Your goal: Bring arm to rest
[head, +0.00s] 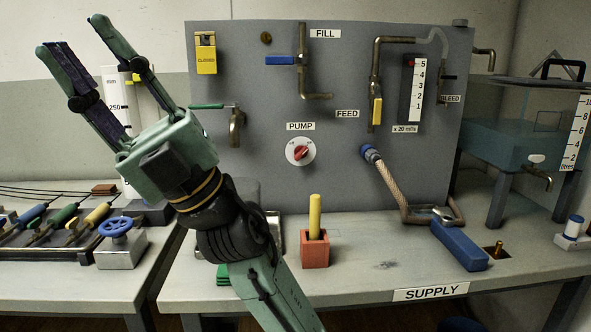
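My gripper (82,62) is raised at the upper left in the head view, pointing up and left. Its two dark-padded fingers stand apart with nothing between them. My arm (265,285) rises from the bottom centre in front of the supply bench and hides part of the bench top. The gripper is in front of the left edge of the grey panel (255,120) and the white wall, and touches nothing that I can see.
The panel carries a pump knob (300,151), a blue fill lever (280,60) and a yellow-handled valve (377,111). On the bench (370,285) stand a red block (314,252) holding a yellow rod and a blue block (459,244). A water tank (520,140) stands at right.

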